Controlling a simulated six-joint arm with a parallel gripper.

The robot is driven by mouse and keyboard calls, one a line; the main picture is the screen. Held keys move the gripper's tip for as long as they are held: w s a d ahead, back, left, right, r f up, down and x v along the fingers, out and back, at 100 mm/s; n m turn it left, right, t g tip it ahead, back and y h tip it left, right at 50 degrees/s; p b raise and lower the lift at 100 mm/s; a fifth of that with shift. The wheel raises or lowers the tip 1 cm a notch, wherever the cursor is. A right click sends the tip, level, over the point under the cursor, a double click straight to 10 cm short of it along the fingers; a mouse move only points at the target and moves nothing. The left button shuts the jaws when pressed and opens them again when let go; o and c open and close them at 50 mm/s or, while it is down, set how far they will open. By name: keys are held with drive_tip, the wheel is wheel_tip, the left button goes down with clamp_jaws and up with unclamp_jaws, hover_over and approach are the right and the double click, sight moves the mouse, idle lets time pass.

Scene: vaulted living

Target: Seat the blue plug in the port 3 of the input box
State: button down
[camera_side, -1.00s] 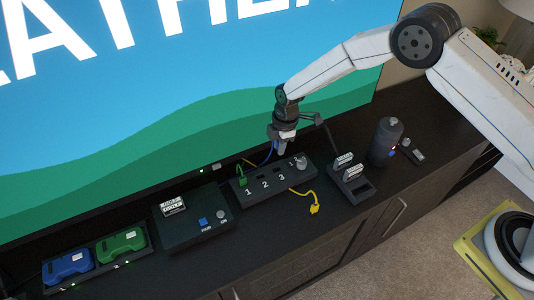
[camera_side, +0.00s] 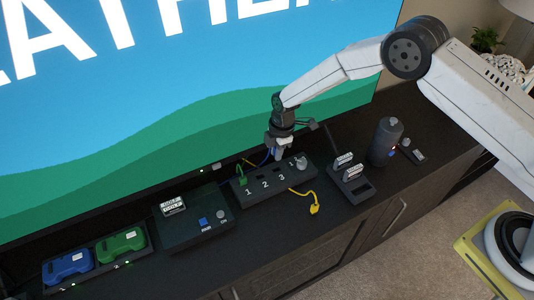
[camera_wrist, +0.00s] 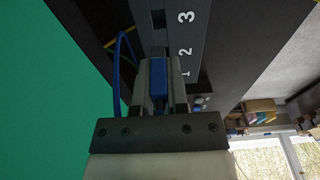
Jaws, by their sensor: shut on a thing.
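My gripper (camera_side: 279,154) is shut on the blue plug (camera_wrist: 158,78), which shows between the fingers in the wrist view. In the side view the fingertips are just above the back of the input box (camera_side: 299,179), near the side of port 3, and the plug is hard to make out. The dark opening beside the number 3 (camera_wrist: 158,19) shows empty in the wrist view, ahead of the plug. The plug looks apart from it. A blue cable (camera_wrist: 117,70) loops away to the left.
A green plug (camera_side: 242,181) sits at port 1. A yellow plug (camera_side: 314,209) lies in front of the box on its cable. A dark box with a blue button (camera_side: 203,222) stands left, a holder (camera_side: 360,190) right. The screen rises close behind.

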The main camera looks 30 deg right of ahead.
sight(277, 165)
drive_tip(key=shift+f, duration=2.25)
drive_tip(key=shift+f, duration=0.9)
drive_tip(key=c, duration=0.6)
unclamp_jaws()
drive_tip(key=shift+o, duration=0.2)
drive_tip(key=shift+d+r, duration=0.25)
drive_tip(key=shift+r, duration=1.75)
drive_tip(key=shift+d+r, duration=0.2)
drive_tip(key=shift+r, duration=1.75)
